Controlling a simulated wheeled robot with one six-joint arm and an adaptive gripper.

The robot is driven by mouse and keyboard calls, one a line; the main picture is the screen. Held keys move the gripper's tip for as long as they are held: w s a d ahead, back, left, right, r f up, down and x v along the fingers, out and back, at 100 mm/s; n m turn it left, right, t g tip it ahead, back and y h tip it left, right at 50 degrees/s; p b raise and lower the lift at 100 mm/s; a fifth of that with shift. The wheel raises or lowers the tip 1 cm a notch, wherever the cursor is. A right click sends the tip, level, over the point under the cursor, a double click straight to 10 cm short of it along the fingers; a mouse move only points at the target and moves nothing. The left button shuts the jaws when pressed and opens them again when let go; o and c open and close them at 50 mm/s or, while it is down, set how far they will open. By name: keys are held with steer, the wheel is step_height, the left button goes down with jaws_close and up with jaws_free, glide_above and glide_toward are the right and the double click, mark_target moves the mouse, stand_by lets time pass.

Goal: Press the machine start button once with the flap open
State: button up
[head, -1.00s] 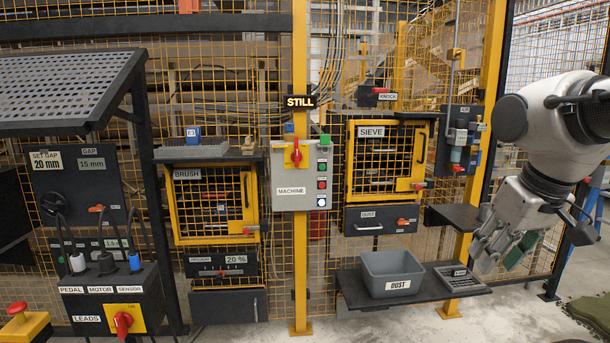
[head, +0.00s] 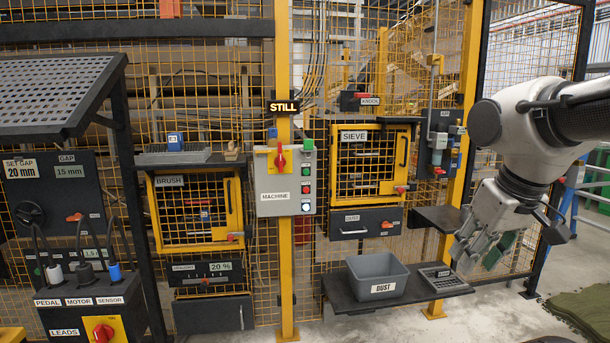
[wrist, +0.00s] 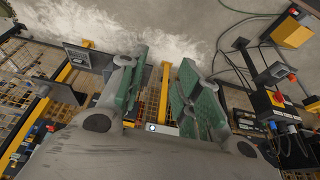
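The grey MACHINE box (head: 286,182) is on the yellow post in the head view, left of my gripper. A column of buttons runs down its right side: a green button (head: 306,171) above, a red one (head: 306,187) and a pale blue-white one (head: 306,207) below. A small green piece (head: 308,144) stands up at the box's top right; I cannot tell whether it is the flap. A red switch handle (head: 281,160) sits on a yellow plate. My gripper (head: 475,252) is well right of the box. The wrist view shows its green-padded fingers (wrist: 165,88) apart and empty.
A lit STILL sign (head: 284,107) hangs above the box. The BRUSH cage (head: 194,246) is left and the SIEVE cage (head: 342,164) right. A DUST bin (head: 378,277) rests on a low shelf (head: 335,294) below and left of my gripper. Bare floor lies in front.

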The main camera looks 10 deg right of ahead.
jaws_close()
stand_by(1.4)
